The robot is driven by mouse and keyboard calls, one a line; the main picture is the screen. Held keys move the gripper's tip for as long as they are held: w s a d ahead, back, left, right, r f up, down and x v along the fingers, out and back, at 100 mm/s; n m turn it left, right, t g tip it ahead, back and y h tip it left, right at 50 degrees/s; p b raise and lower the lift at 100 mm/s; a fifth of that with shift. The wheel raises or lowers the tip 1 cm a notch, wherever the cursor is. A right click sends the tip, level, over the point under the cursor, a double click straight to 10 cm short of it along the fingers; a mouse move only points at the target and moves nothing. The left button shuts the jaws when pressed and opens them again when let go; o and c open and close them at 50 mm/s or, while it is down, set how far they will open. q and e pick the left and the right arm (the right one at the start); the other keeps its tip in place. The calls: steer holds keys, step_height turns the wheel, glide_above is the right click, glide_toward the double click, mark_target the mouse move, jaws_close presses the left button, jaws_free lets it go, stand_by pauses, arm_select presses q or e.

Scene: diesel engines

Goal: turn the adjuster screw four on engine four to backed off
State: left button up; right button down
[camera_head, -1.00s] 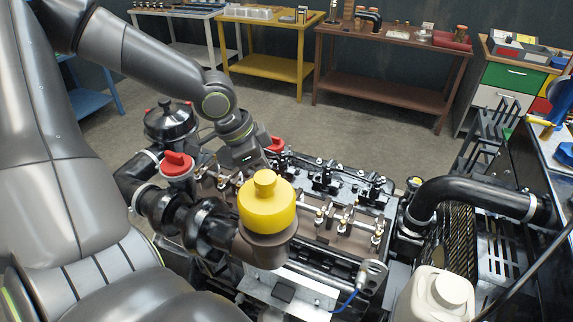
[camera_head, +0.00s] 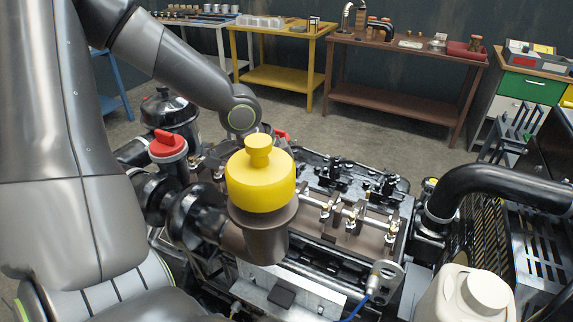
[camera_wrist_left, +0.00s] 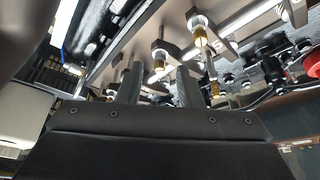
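The engine (camera_head: 330,240) stands in front of me with its rocker gear open. Several adjuster screws with bright nuts and brass-coloured ends line it, one of them (camera_head: 351,226) right of the yellow cap. I cannot tell which is number four. My left arm reaches down behind the yellow cap, which hides the left gripper in the head view. In the left wrist view the left gripper (camera_wrist_left: 160,72) is open, its two fingers apart. One adjuster screw (camera_wrist_left: 160,58) shows between and just beyond the fingertips; I cannot tell if they touch it. Another screw (camera_wrist_left: 200,32) is farther right. My right gripper is out of view.
The yellow cap (camera_head: 260,182) on a dark pipe stands tall before the rocker gear. A red-capped fitting (camera_head: 168,146) is at left, a black hose (camera_head: 490,182) and a white bottle (camera_head: 465,296) at right. Work tables (camera_head: 400,95) stand behind, beyond open floor.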

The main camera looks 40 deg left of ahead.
arm_select(q)
steer(key=shift+f, duration=0.15)
steer(key=shift+c, duration=0.3)
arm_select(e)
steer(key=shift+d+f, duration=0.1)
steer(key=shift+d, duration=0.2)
arm_select(q)
jaws_close()
